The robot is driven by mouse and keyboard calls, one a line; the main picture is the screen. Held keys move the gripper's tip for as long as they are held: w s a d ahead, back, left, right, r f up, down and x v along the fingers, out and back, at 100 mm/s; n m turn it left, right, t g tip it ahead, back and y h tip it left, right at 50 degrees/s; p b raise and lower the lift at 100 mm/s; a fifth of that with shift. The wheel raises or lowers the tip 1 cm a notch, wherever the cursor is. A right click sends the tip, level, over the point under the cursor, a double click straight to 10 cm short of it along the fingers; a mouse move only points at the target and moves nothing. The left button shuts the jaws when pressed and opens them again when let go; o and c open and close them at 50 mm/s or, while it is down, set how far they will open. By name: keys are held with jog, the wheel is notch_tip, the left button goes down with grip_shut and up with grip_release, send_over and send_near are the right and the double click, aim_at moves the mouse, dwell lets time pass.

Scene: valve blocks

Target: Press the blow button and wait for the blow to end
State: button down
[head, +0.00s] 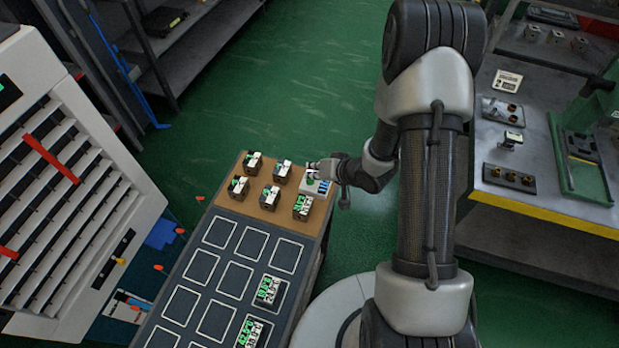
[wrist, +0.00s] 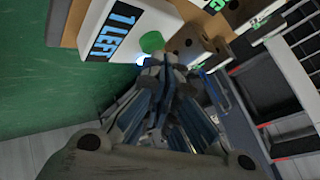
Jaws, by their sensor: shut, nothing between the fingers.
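In the wrist view, a white box (wrist: 170,22) carries a dark display (wrist: 117,30) reading "1 LEFT" in blue. A round green button (wrist: 151,41) sits beside the display. My gripper (wrist: 162,62) is shut and empty, with its fingertips right at the lower edge of the button. I cannot tell whether they touch it. In the head view, the white box (head: 313,187) stands at the back right corner of the brown board, and my gripper reaches over it from the right. The button is too small to make out there.
Several dark valve blocks (head: 269,196) with white and green tops stand on the brown board (head: 250,212), close to the box. A dark panel (head: 208,290) with outlined squares lies in front. A workbench (head: 545,195) stands right and a white slatted cabinet (head: 75,180) left.

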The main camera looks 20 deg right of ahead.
jog(key=shift+r, duration=0.15)
notch_tip(320, 180, up, 6)
jog(key=p, duration=0.5)
dwell(0.6)
